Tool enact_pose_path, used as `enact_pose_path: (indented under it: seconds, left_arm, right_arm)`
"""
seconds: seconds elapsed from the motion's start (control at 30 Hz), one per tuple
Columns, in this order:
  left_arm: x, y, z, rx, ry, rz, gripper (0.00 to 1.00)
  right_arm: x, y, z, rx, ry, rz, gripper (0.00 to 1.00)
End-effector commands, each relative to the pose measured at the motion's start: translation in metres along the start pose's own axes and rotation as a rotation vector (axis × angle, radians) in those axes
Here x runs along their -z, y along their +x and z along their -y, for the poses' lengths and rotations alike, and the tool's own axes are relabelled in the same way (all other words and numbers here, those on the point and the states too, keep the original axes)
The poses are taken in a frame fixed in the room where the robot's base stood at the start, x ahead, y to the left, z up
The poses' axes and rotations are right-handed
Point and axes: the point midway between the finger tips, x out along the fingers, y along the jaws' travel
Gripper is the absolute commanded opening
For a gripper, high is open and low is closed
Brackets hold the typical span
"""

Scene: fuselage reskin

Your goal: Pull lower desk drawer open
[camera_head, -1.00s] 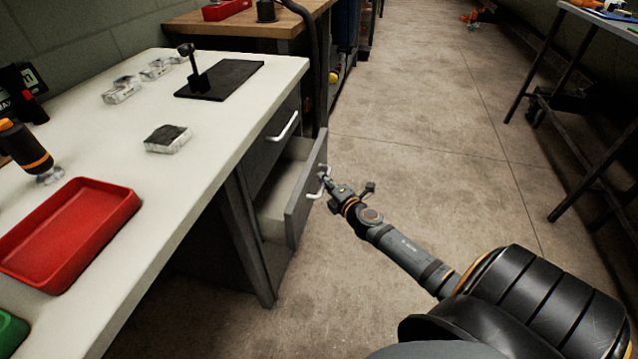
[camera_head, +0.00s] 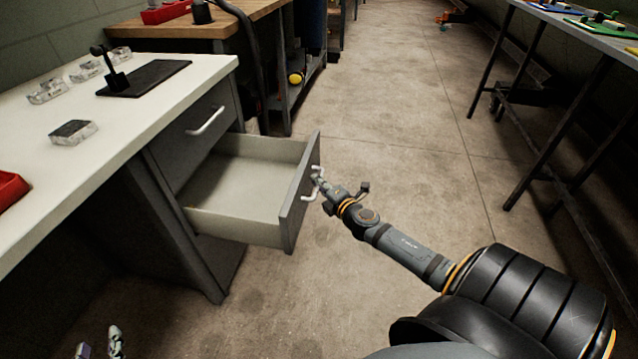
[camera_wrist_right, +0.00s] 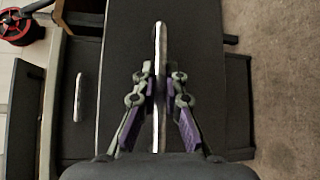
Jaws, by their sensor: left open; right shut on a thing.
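The lower desk drawer (camera_head: 245,190) stands well out from the grey desk, and its inside looks empty. Its front panel (camera_head: 300,198) carries a pale bar handle (camera_head: 307,194). My right gripper (camera_head: 319,181) is at that handle. In the right wrist view my right gripper (camera_wrist_right: 160,85) is shut on the handle (camera_wrist_right: 160,50), with a finger on each side of the bar. The upper drawer (camera_head: 195,135) with its own handle (camera_head: 207,121) is shut. My left gripper (camera_head: 100,345) shows at the bottom left edge, open and away from the drawer.
The desk top (camera_head: 150,95) holds a black stand (camera_head: 145,80), several clear boxes and a red tray (camera_head: 10,188). A wooden bench (camera_head: 205,30) stands behind. The floor (camera_head: 400,130) between the desk and the metal table (camera_head: 590,45) at right is clear.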

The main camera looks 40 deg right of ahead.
Motion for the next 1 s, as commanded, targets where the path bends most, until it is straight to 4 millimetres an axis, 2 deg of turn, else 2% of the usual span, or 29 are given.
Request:
enact_pose_path:
  seconds: [0.5,0.53,0.7,1.0]
  left_arm:
    - [0.0024,0.0006,0.0001,0.000,0.002,-0.008,0.44]
    - [0.0024,0.0006,0.0001,0.000,0.002,-0.008,0.44]
    - [0.0024,0.0006,0.0001,0.000,0.002,-0.008,0.44]
    - [0.0005,-0.0003,0.0000,0.000,0.001,-0.003,0.44]
  right_arm:
    - [0.0006,-0.0004,0.0010,0.001,0.001,-0.002,0.00]
    - [0.0006,-0.0004,0.0010,0.001,0.001,-0.002,0.12]
    - [0.0004,-0.0002,0.0007,0.001,0.001,-0.001,0.34]
    - [0.0000,-0.0012,0.0004,0.001,0.000,0.000,0.34]
